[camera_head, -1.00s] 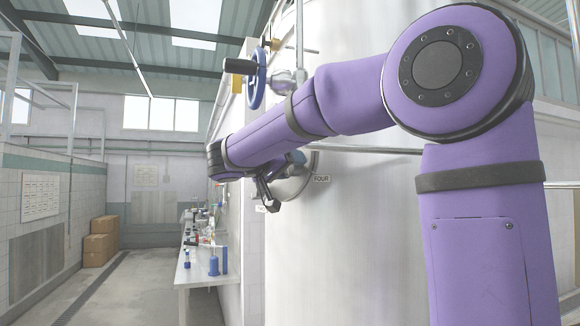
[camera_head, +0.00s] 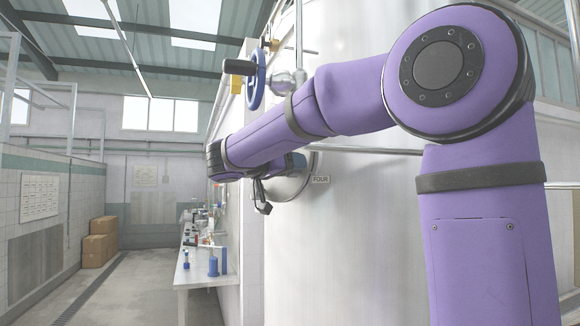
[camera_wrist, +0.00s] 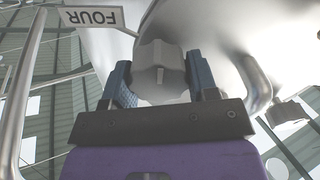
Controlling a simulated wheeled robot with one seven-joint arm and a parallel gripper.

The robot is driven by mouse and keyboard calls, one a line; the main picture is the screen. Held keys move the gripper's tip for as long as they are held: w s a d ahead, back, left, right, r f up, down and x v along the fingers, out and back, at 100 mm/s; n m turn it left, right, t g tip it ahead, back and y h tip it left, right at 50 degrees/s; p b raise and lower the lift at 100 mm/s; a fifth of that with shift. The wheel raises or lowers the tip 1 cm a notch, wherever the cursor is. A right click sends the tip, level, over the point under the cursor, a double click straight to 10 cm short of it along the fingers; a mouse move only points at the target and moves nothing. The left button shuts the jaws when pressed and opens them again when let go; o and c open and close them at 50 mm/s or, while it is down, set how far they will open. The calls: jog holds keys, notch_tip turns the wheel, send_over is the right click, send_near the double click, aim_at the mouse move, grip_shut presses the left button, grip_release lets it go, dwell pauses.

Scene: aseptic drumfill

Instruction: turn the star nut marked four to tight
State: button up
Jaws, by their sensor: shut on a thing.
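The star nut marked four (camera_wrist: 160,80) is a grey lobed knob in the upper middle of the wrist view. My gripper (camera_wrist: 158,62) is shut on it, with one blue-grey finger against each side. The label "FOUR" (camera_wrist: 92,17) shows upside down at the upper left of the wrist view. My arm hides the nut and most of the hatch there.
The big pale tank (camera_head: 350,245) fills the middle. A blue handwheel (camera_head: 257,80) sits above my forearm, and a metal rail (camera_head: 375,151) runs across the tank. A lab bench (camera_head: 195,275) with bottles stands left. The aisle floor is clear.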

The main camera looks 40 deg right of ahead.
jog(key=o, duration=0.9)
jog(key=shift+a, duration=0.1)
jog(key=a, duration=0.3)
jog(key=s+a, duration=0.1)
jog(key=a, duration=0.6)
jog(key=shift+s+a, duration=0.2)
jog(key=shift+a, duration=0.05)
jog(key=s+d+f+n+y, duration=0.4)
jog(key=s+f+n+y, duration=0.35)
jog(key=s+f, duration=0.5)
jog(key=s+a+f+n+t+y, duration=0.1)
jog(key=s+a+f+n+y, duration=0.1)
jog(key=s+f+y, duration=0.1)
jog(key=s+a+f+n+t+y, duration=0.1)
jog(key=s+a+f+n+y, duration=0.1)
jog(key=s+f+y, duration=0.2)
jog(key=s+a+f+n+y, duration=0.2)
jog(key=s+f+y, duration=0.1)
jog(key=s+f, duration=0.2)
jog(key=shift+s+a+f+t, duration=0.2)
jog(key=shift+s+f+t, duration=0.15)
jog(key=shift+f, duration=0.25)
